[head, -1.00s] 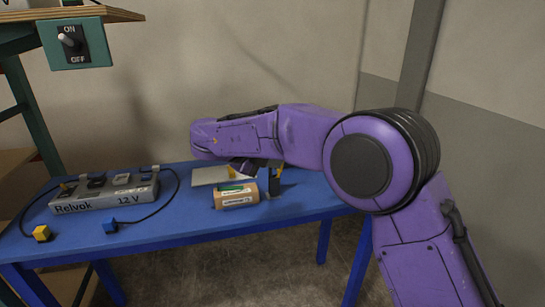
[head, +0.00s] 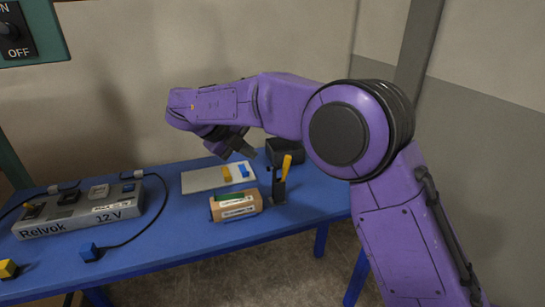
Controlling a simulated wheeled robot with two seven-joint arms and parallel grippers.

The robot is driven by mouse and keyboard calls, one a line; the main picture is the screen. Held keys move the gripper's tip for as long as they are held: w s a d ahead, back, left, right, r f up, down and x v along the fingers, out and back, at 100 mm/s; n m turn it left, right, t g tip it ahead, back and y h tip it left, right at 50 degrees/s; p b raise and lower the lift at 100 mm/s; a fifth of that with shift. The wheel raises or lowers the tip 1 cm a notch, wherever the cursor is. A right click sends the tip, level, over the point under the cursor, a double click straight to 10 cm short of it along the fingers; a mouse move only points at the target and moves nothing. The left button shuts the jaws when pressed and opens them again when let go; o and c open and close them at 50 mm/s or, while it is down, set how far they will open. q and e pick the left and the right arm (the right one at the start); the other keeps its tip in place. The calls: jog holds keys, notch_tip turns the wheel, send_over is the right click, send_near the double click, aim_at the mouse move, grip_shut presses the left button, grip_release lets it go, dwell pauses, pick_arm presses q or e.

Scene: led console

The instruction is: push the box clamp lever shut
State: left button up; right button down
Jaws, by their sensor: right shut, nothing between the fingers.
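The box clamp (head: 279,187) is a dark upright piece at the right end of a brown box (head: 235,206) with a white label and a green strip. Its yellow lever (head: 286,168) stands up, tilted slightly right. My right gripper (head: 246,153) is shut and empty. It appears above the far side of the table, up and left of the lever, apart from it in the picture. My left gripper is not in view.
A white board (head: 202,180) with yellow and blue blocks lies behind the box. A black container (head: 286,150) stands behind the clamp. The grey Relvok 12 V unit (head: 78,215) with cables is at left on the blue table (head: 180,227). An ON/OFF switch (head: 14,35) is at upper left.

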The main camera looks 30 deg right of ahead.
aim_at(285, 166)
jog(key=x, duration=0.3)
jog(key=d+r+p+x, duration=0.1)
jog(key=x, duration=0.2)
jog(key=p+x, duration=0.1)
jog(key=x, duration=0.2)
jog(key=shift+d, duration=0.6)
jog(key=shift+s+d+p, duration=0.1)
jog(key=shift+d+p, duration=0.1)
jog(key=shift+p, duration=0.15)
jog(key=shift+f, duration=0.1)
jog(key=shift+s+d, duration=0.1)
jog(key=shift+d, duration=0.05)
